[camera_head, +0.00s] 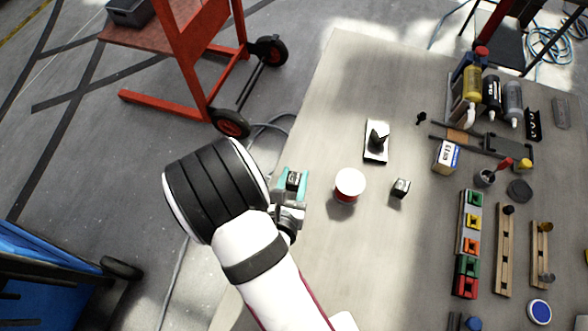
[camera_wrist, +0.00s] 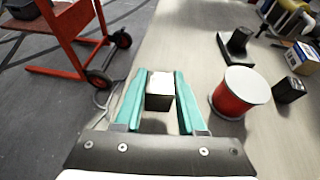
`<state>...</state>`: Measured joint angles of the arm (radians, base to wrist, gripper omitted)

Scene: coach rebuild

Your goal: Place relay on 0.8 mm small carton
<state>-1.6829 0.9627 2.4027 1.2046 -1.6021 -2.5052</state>
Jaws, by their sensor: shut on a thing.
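My gripper (camera_head: 291,184) is over the table's left edge area, its teal fingers closed on a small dark block with a pale top, which looks like the relay (camera_wrist: 160,90). The relay also shows between the fingers in the head view (camera_head: 293,180). A small white and blue carton (camera_head: 445,157) stands on the table, well to the right of my gripper. It shows at the right edge of the wrist view (camera_wrist: 302,59). Its print is too small to read. The relay is held apart from the carton.
A red spool with a white top (camera_head: 349,186) stands just right of my gripper. Beyond it is a similar dark block (camera_head: 401,188). A black item on a white plate (camera_head: 376,142) lies farther back. Bottles (camera_head: 492,95) and coloured block strips (camera_head: 470,235) fill the right side.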

